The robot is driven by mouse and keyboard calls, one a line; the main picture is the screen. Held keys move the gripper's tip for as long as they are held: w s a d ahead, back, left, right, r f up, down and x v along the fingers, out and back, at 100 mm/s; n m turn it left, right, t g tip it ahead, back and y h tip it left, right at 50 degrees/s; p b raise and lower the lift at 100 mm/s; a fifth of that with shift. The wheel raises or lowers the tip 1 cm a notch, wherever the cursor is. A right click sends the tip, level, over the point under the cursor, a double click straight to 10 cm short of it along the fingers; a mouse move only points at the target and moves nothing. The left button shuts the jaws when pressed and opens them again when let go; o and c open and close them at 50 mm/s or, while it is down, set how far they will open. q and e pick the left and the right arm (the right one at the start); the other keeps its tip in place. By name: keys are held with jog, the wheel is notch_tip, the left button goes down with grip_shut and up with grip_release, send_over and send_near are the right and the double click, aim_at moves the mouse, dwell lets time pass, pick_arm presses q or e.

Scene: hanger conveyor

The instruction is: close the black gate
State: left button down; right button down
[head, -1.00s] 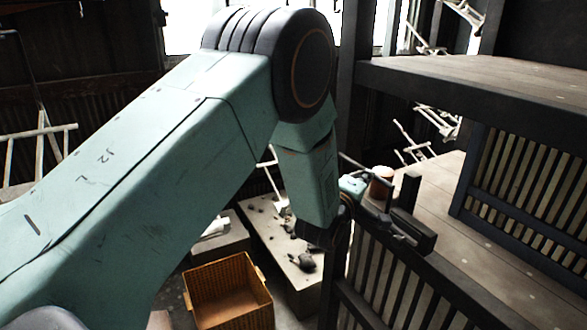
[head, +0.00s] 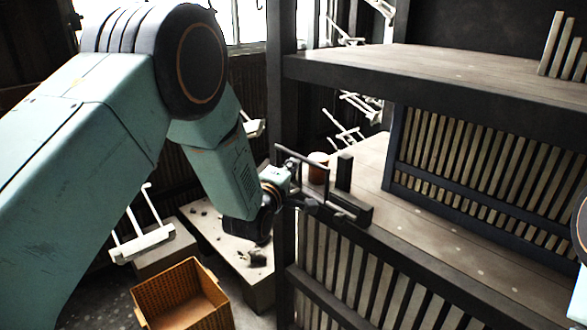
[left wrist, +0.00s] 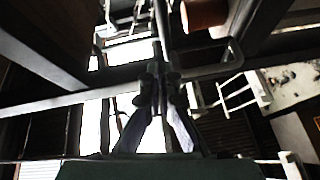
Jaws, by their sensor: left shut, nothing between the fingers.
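A black slatted gate (head: 362,277) with dark rails and pale gaps stands at the front of the wooden shelf in the head view. A thin black bar frame (head: 303,160) rises at its top left corner. My left gripper (head: 306,203) is shut beside this frame, just above the gate's top rail; whether it touches is unclear. In the left wrist view, the shut fingers (left wrist: 160,74) are in front of dark bars, with nothing visibly between them. My right gripper is not in view.
A dark blue slatted gate (head: 482,181) stands farther back on the shelf board (head: 440,240). A brown cylinder (head: 318,168) stands behind the bar frame. A yellow crate (head: 180,300) sits on the floor, near a low table (head: 232,243) and white hangers. A dark post (head: 282,90) rises behind my gripper.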

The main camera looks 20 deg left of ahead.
pick_arm(q)
jog(key=s+d+p, duration=0.4)
jog(key=s+d, duration=0.3)
jog(key=s+a+f+m+g+y+b, duration=0.1)
jog(key=s+a+f+m+g+b, duration=0.3)
jog(key=s+f+m, duration=0.6)
jog(key=s+a+f+m+g+b, duration=0.1)
jog(key=s+a+f+m+g, duration=0.2)
jog(key=s+f+g, duration=0.75)
jog(key=s+a+f+m+g+b, duration=0.2)
jog(key=s+f+b, duration=0.9)
jog(key=s+f, duration=1.1)
jog(key=shift+s+a+g, duration=0.2)
jog(key=shift+s+g, duration=0.35)
jog(key=shift+s, duration=0.1)
